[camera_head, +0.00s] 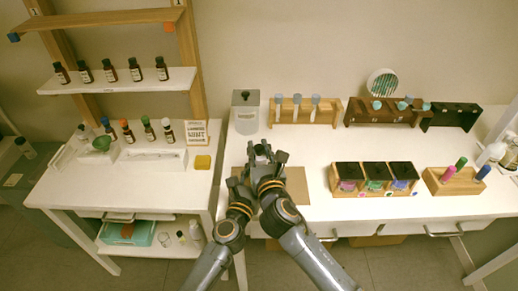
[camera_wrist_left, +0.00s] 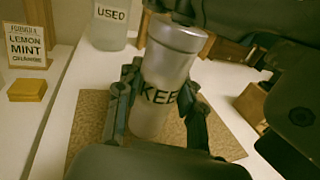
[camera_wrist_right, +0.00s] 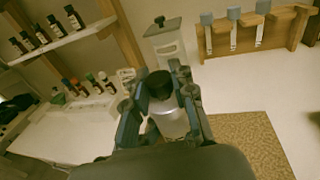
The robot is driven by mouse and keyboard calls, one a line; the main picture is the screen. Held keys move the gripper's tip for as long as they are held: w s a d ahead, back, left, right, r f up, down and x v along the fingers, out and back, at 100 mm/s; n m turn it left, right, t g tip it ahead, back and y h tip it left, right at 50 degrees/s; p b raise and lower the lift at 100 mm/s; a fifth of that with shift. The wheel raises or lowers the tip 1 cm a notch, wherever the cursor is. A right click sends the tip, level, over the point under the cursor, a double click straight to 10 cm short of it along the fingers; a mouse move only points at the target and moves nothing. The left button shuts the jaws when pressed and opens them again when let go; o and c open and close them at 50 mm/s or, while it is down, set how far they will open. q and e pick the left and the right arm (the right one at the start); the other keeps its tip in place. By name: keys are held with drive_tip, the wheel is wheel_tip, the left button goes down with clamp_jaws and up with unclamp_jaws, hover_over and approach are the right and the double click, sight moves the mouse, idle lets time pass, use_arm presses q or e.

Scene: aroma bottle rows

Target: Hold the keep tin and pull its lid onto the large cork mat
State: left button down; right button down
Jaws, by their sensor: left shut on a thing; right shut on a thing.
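The keep tin (camera_wrist_left: 150,107) is a pale grey cylinder marked KEEP, upright over the large cork mat (camera_head: 297,186). Its silver lid (camera_wrist_left: 178,38) sits on top of the body; a dark round knob (camera_wrist_right: 159,84) shows in the right wrist view. My left gripper (camera_wrist_left: 160,95) is shut around the tin's body. My right gripper (camera_wrist_right: 163,88) is shut on the lid from above. In the head view both grippers crowd together at the tin and mostly hide it. I cannot tell whether the tin's base touches the mat.
A clear container marked USED (camera_head: 245,112) stands behind the tin. A yellow pad (camera_head: 202,162) and a lemon mint sign (camera_head: 196,132) are to the left. Wooden racks (camera_head: 309,110) line the back. A jar holder (camera_head: 374,180) stands right of the mat. Free mat shows beside the tin.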

sight(259, 147)
drive_tip(key=shift+r, duration=0.1)
use_arm(q)
drive_tip(key=shift+f, duration=0.1)
use_arm(e)
drive_tip(key=shift+r, duration=1)
drive_tip(key=shift+r, duration=2)
use_arm(q)
drive_tip(key=c, duration=0.8)
unclamp_jaws()
drive_tip(key=shift+o, duration=0.2)
drive_tip(key=shift+s, duration=0.1)
